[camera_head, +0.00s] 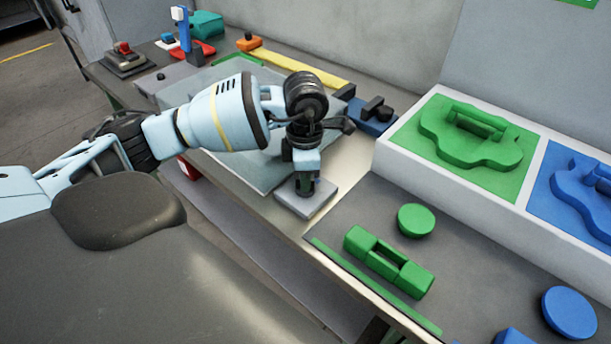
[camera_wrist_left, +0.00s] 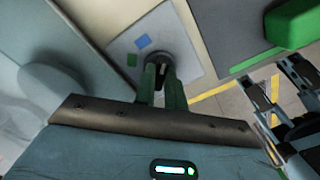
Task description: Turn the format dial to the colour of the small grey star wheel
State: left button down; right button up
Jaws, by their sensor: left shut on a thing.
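The format dial is a dark round knob (camera_wrist_left: 158,62) on a light grey plate (camera_head: 317,202). The plate carries a blue mark (camera_wrist_left: 143,41) and a green mark (camera_wrist_left: 131,60) beside the knob. My left gripper (camera_head: 305,190) points down over the plate. In the left wrist view its two fingers (camera_wrist_left: 162,76) are shut on the knob. The fingers cover part of the knob, and I cannot tell which colour it points to. I cannot make out a small grey star wheel. A dark mechanism at the right of the wrist view looks like my right gripper (camera_wrist_left: 285,95); its jaw state is unclear.
A white tray (camera_head: 440,183) at the right holds a green shaped piece (camera_head: 450,140) and a blue one (camera_head: 585,190). Green parts (camera_head: 388,262), a green disc (camera_head: 416,220) and a blue disc (camera_head: 569,313) lie on the grey mat. A red button box (camera_head: 125,57) stands at the far left.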

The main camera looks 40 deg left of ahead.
jog(key=shift+w+r, duration=0.1)
jog(key=shift+w, duration=0.25)
pick_arm(q)
jog(key=c, duration=1.5)
grip_release()
jog(key=shift+o, duration=0.2)
pick_arm(e)
jog(key=shift+s, duration=0.25)
pick_arm(q)
jog(key=shift+r, duration=0.2)
notch_tip(320, 180, up, 7)
jog(key=shift+f, duration=0.15)
jog(key=shift+r, duration=0.35)
pick_arm(e)
jog(key=shift+w, duration=0.1)
jog(key=shift+w, duration=0.15)
